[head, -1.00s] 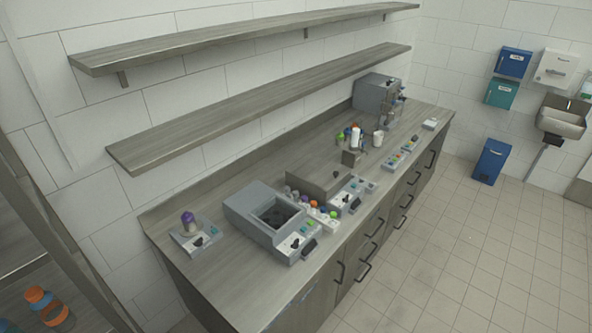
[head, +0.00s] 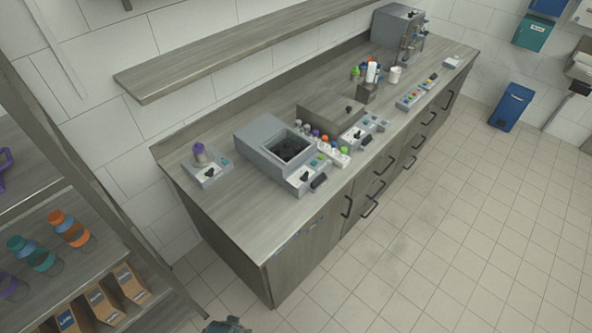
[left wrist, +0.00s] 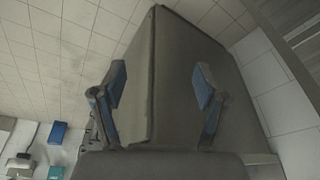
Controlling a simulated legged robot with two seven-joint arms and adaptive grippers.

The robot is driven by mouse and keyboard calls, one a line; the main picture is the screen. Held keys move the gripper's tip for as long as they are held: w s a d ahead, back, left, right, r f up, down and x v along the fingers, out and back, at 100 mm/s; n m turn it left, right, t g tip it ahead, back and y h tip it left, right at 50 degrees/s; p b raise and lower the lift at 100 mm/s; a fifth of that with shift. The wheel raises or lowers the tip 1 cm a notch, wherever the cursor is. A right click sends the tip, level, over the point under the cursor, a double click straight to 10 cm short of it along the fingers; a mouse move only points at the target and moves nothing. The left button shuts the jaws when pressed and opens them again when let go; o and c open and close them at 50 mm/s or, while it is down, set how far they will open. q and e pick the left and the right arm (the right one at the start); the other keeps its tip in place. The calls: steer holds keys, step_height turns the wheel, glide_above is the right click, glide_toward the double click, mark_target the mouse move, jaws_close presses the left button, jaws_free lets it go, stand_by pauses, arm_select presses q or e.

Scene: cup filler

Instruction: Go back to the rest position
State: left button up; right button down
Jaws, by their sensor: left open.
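My left gripper (left wrist: 160,88) shows in the left wrist view with its two blue-padded fingers wide apart and nothing between them. Behind the fingers is a large grey-brown boxy shape with a vertical edge; it looks like the end of the counter cabinet, but I cannot be sure. In the head view only a small dark piece of my own arm or gripper shows at the bottom edge. My right gripper is in neither view.
The long counter (head: 240,230) carries a grey machine with a square opening (head: 275,150), control panels and a purple-topped item (head: 199,152). A shelf rack with bottles (head: 68,228) and cartons (head: 103,303) stands at left. The tiled floor (head: 430,250) at right is clear.

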arm_select(q)
steer(key=s+a+f+g+b, duration=0.1)
steer(key=s+f, duration=0.3)
steer(key=f, duration=0.8)
steer(key=s+f+b, duration=0.1)
steer(key=s+f, duration=0.3)
steer(key=f, duration=0.8)
steer(key=s+a+f+g+b, duration=0.1)
steer(key=s+a+f, duration=0.1)
steer(key=s+f, duration=0.7)
steer(key=s, duration=0.4)
steer(key=shift+a+f, duration=0.2)
steer(key=shift+f, duration=0.2)
